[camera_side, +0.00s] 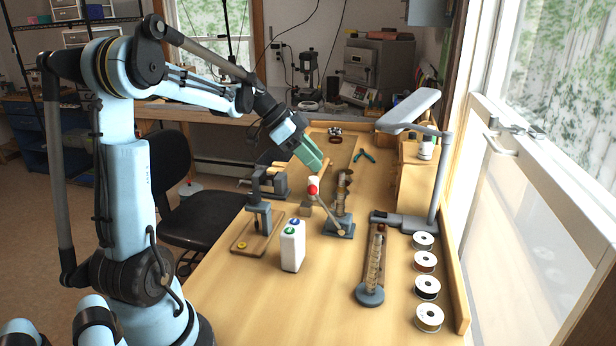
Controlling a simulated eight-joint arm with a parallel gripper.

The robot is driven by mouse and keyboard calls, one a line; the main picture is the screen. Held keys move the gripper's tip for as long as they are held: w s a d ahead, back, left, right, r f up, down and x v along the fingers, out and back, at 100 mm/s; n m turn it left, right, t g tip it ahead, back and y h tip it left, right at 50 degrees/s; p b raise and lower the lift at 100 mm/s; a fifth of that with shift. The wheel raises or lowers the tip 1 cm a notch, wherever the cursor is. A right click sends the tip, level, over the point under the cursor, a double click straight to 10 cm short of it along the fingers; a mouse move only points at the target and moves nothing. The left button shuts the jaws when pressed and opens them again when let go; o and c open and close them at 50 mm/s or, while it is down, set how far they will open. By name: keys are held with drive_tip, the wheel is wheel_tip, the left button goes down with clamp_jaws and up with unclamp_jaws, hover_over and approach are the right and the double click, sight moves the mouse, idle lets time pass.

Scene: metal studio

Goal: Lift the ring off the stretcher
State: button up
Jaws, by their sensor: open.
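The ring stretcher appears to be the upright tool on a blue base (340,229), near the middle of the bench, with a ribbed brownish post (341,190) and a slanting lever ending in a red and white knob (313,186). A separate ring is too small to make out on the post. My gripper (315,163), with green fingers, is open and empty. It points down and to the right, above and to the left of the post's top in the picture, apart from it.
A white two-capped container (292,248) and a small press (258,220) are left. Several spools (427,288) line the right edge. A grey lamp (410,108) overhangs the right side.

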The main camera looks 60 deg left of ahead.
sight(338, 185)
drive_tip(key=shift+x, duration=4.15)
drive_tip(key=c, duration=0.7)
drive_tip(key=shift+c, duration=0.2)
drive_tip(key=shift+r, duration=1.15)
drive_tip(key=shift+r, duration=0.15)
drive_tip(key=shift+r, duration=0.95)
